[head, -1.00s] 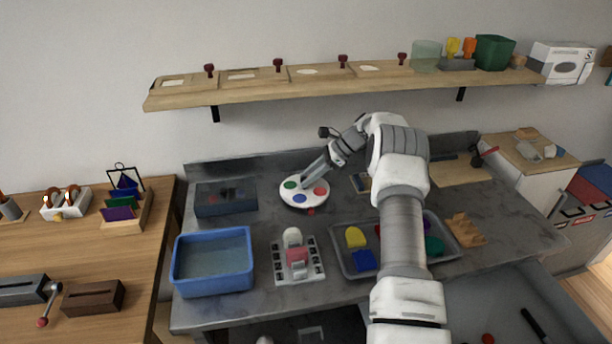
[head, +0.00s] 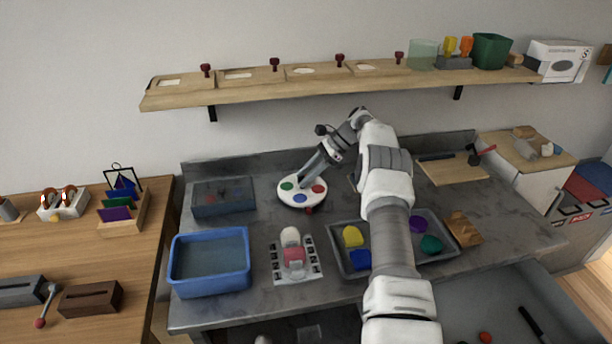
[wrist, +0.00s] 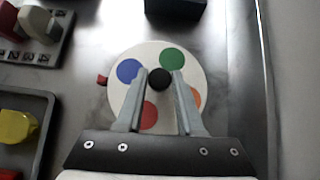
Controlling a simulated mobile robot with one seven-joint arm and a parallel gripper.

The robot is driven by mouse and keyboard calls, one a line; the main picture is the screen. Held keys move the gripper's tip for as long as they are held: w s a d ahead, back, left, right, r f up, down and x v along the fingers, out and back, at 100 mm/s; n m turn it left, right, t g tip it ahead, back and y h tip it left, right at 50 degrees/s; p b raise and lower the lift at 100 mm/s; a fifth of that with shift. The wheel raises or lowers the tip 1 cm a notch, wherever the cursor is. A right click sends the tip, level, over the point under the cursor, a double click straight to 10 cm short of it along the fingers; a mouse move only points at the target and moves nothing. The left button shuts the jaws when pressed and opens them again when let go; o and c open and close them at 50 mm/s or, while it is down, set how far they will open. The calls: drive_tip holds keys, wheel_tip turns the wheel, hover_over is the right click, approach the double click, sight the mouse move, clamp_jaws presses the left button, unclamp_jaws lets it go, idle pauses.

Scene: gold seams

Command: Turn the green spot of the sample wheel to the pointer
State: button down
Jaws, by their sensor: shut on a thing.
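The sample wheel (head: 302,203) is a white disc lying on the grey worktop, with coloured spots near its rim. My gripper (wrist: 160,77) is shut on the black knob (wrist: 159,80) at its centre. In the wrist view the green spot (wrist: 171,59) is at the top and the blue spot (wrist: 130,71) at upper left. The orange spot (wrist: 195,97) and red spot (wrist: 149,114) are partly hidden by my fingers. The small red pointer (wrist: 102,80) is at the wheel's left edge, closest to the blue spot. In the head view the green spot (head: 287,186) is on the left side.
A dark bin (head: 223,198) stands left of the wheel, and a blue tub (head: 210,262) at the front left. A grey block with keys (head: 296,258) and a tray of coloured pieces (head: 345,267) are in front. A shelf (head: 330,84) runs above.

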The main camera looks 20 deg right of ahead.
drive_tip(key=shift+f, duration=0.1)
drive_tip(key=c, duration=0.5)
unclamp_jaws()
drive_tip(key=shift+m+t, duration=0.3)
drive_tip(key=shift+m, duration=0.1)
